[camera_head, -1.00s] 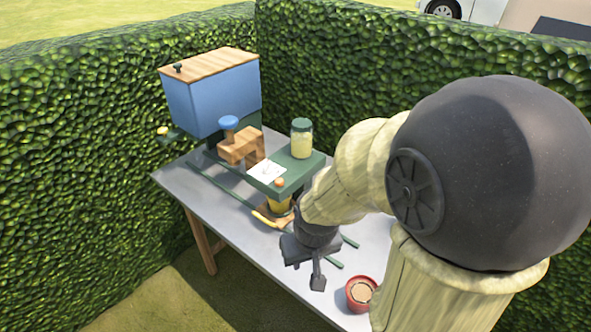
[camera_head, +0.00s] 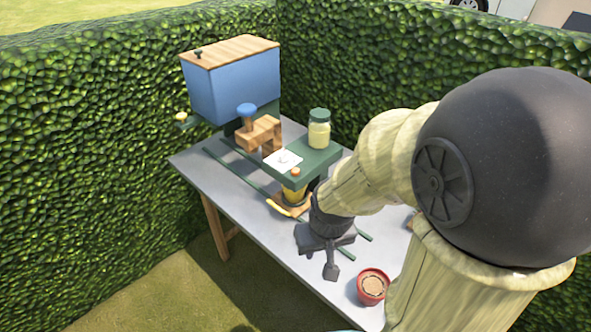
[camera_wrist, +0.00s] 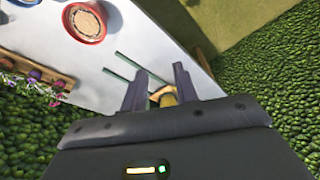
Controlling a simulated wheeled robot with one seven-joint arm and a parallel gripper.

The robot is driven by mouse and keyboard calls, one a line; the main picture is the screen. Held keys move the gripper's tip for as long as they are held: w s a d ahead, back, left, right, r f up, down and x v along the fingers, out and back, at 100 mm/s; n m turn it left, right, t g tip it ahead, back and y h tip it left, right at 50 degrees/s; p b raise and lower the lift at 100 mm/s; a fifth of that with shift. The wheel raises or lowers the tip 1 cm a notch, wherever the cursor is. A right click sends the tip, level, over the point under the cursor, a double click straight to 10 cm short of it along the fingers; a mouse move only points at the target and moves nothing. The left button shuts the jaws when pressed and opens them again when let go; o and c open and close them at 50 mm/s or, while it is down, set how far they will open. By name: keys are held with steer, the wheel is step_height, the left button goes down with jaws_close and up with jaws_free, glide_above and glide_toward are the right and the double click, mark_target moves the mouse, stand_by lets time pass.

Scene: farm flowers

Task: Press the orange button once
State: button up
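A small orange button (camera_head: 295,172) sits at the front corner of a raised green platform (camera_head: 322,160), beside a white plate with a pale knob (camera_head: 284,159). A yellow part (camera_head: 295,193) is below the platform. My gripper (camera_head: 325,243) hangs over the grey table, in front of and right of the button in the head view, apart from it. In the wrist view my gripper (camera_wrist: 158,80) has its two fingers spread with nothing held. A yellow part (camera_wrist: 167,98) shows between them, partly hidden by the gripper body. I cannot make out the button in the wrist view.
On the grey table (camera_head: 240,188) are a blue box with wooden lid (camera_head: 235,88), a wooden block with blue knob (camera_head: 258,132), a jar (camera_head: 319,130), green rails (camera_head: 240,168) and a red pot (camera_head: 373,286). Hedges (camera_head: 90,130) enclose the table behind and left.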

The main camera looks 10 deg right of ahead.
jaws_close()
stand_by(1.7)
